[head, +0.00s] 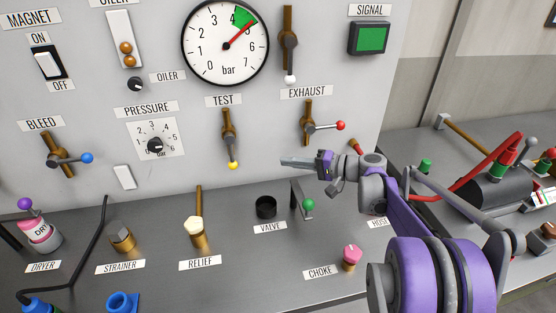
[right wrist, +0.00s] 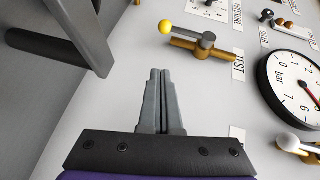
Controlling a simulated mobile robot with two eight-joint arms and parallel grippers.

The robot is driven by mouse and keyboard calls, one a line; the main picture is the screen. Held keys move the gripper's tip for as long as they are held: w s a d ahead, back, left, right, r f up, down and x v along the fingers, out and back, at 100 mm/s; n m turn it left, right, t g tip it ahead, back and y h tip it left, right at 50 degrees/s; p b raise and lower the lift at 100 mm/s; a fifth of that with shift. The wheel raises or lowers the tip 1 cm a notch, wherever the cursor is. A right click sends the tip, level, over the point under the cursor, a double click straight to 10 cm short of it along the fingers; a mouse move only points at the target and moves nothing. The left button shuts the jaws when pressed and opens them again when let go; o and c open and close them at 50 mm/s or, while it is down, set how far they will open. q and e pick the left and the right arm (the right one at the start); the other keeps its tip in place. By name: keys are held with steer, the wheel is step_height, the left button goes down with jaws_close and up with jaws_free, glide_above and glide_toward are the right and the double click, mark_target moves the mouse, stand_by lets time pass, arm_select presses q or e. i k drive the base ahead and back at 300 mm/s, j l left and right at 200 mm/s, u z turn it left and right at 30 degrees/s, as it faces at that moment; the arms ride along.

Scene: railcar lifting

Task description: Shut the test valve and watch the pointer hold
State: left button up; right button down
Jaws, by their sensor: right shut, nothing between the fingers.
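The test valve (head: 229,128) is on the grey panel above its yellow knob; its grey lever hangs down, along the brass pipe. In the right wrist view the valve (right wrist: 205,48) shows beyond the fingertips, its lever roughly parallel to the pipe. The round gauge (head: 226,45) has a red pointer (head: 241,32) near the lower right end of the green band, between 4 and 5 bar. My right gripper (head: 283,162) is shut and empty, to the right of the yellow knob and apart from it; its closed fingers (right wrist: 157,75) show in the wrist view. My left gripper is out of view.
The exhaust valve (head: 308,122), with a red-knobbed lever sideways, is just above my right gripper. A white-knobbed lever valve (head: 289,42) is beside the gauge. The bleed valve (head: 58,155) is at the left. Relief fitting (head: 196,232) and valve cup (head: 266,207) stand on the bench below.

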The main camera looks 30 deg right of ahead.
mark_target(229, 138)
steer(key=k+l, duration=0.75)
steer(key=l, duration=0.25)
